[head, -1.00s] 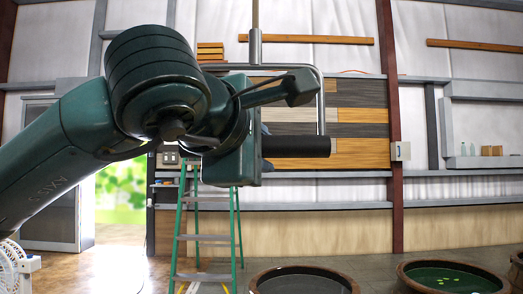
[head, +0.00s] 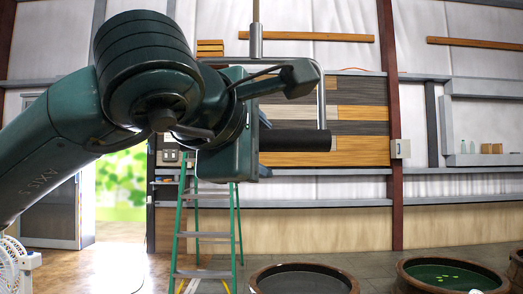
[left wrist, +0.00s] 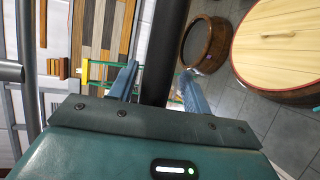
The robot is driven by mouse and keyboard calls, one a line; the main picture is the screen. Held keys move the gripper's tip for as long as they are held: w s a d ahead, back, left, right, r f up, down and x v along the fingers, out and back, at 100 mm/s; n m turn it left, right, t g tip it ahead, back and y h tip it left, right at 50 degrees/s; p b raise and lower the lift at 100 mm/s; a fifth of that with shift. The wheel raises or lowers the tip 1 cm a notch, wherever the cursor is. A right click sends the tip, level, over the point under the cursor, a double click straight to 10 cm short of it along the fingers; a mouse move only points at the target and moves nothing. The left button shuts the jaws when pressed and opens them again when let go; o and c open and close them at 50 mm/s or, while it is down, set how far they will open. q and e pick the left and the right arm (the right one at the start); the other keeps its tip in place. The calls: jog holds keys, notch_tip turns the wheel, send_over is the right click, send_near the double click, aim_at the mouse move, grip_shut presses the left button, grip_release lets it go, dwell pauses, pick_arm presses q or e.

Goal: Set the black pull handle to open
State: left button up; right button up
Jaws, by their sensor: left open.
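The black pull handle (head: 297,140) is a thick horizontal bar in the middle of the head view. It hangs from a bent metal bracket (head: 321,95) on a vertical rod (head: 256,42). My left gripper (head: 262,140) is at the bar's left end, its fingers mostly hidden there by its own body. In the left wrist view, the left gripper (left wrist: 159,72) is open with the black bar (left wrist: 166,40) running between its two blue-grey fingers. Whether either finger touches the bar cannot be told. My right gripper is not in view.
A green stepladder (head: 207,237) stands behind and below the handle. Round wooden tubs with dark (head: 303,270) and green liquid (head: 450,270) stand at the lower right. The left wrist view shows a wooden lid (left wrist: 287,40). Space right of the handle looks clear.

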pick_arm(q)
jog(key=b+v, duration=0.2)
jog(key=v, duration=1)
jog(key=shift+s, duration=0.15)
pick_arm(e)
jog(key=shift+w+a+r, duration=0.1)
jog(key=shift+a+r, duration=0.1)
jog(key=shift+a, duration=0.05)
pick_arm(q)
jog(key=shift+f, duration=0.1)
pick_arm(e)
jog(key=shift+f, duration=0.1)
